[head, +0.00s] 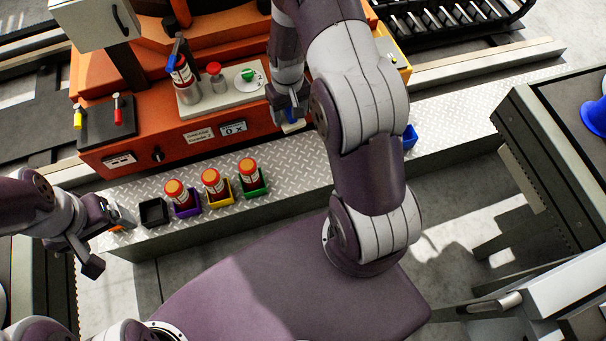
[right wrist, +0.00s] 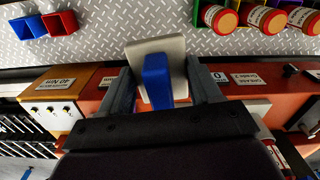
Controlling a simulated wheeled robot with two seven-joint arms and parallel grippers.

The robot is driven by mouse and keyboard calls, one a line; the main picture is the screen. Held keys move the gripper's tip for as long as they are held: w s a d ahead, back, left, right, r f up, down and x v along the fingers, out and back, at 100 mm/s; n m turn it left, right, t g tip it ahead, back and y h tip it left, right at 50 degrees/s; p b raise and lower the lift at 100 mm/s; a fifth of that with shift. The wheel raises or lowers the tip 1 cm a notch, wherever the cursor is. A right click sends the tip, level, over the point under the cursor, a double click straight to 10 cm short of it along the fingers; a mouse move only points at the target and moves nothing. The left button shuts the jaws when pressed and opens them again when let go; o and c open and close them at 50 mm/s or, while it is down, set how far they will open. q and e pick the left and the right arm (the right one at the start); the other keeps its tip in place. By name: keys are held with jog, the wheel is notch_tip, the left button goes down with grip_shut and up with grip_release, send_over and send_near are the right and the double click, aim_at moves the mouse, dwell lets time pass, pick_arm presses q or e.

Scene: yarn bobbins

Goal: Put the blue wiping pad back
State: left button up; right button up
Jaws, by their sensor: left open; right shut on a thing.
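The blue wiping pad has a blue handle (right wrist: 156,76) and a pale, flat pad face (right wrist: 165,46). In the right wrist view it stands between the two fingers of my right gripper (right wrist: 155,92), which is shut on it. In the head view my right gripper (head: 289,108) is at the right front edge of the orange machine, and a bit of the pad (head: 291,126) shows below the fingers. The pad's place of rest cannot be made out. My left gripper (head: 105,240) is open and empty at the left end of the metal ledge.
The orange machine (head: 190,148) stands behind the tread-plate ledge (head: 300,165). On the ledge are a black bin (head: 153,212) and several coloured bins with red-capped bobbins (head: 212,183). A blue bin (head: 410,136) is right of my arm; a red bin (right wrist: 60,23) shows beside it.

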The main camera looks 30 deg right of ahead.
jog(key=s+d+f+m+b, duration=0.1)
jog(key=s+d+f+b, duration=0.3)
jog(key=f, duration=0.6)
jog(key=s+d+f+m+b, duration=0.15)
jog(key=s+f+b, duration=0.3)
jog(key=f, duration=0.45)
jog(key=b, duration=0.5)
send_over(293, 170)
jog(key=shift+n, duration=0.45)
notch_tip(293, 170, down, 7)
jog(key=shift+s+d+f, duration=0.1)
jog(key=shift+f, duration=0.25)
notch_tip(293, 170, down, 4)
jog(key=b, duration=0.2)
jog(key=shift+r+b, duration=0.2)
jog(key=shift+b, duration=0.15)
jog(key=shift+r, duration=0.2)
jog(key=shift+c, duration=0.4)
pick_arm(q)
notch_tip(293, 170, down, 19)
pick_arm(e)
jog(key=shift+f, duration=0.1)
jog(key=o, duration=1)
pick_arm(q)
jog(key=shift+d+r, duration=0.1)
